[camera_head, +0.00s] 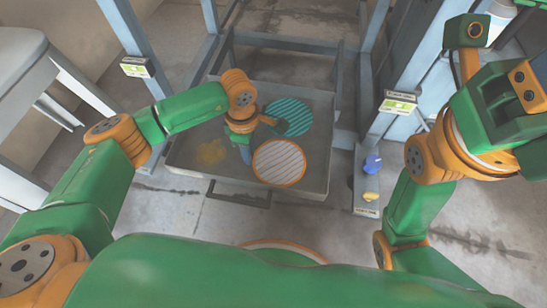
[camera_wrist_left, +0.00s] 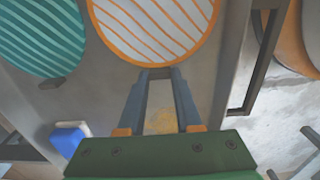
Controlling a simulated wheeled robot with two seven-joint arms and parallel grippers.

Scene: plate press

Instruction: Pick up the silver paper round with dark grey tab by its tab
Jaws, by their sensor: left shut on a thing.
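The silver paper round (camera_head: 279,163) has orange diagonal stripes and an orange rim, and lies over the near part of a grey tray (camera_head: 190,178). In the left wrist view the round (camera_wrist_left: 155,25) fills the top middle. Its dark grey tab (camera_wrist_left: 158,74) sits between the fingertips of my left gripper (camera_wrist_left: 160,72). In the head view my left gripper (camera_head: 247,155) is at the round's left edge, shut on the tab. I cannot tell if the round is raised. Part of my right arm shows at the right; its fingers are not clear.
A teal striped round (camera_head: 292,115) lies behind the silver one, also in the left wrist view (camera_wrist_left: 40,38). A blue knob (camera_head: 372,163) and a yellow knob (camera_head: 370,197) are right of the tray. Blue-grey frame posts (camera_head: 410,70) flank it. A handle (camera_head: 240,198) is in front.

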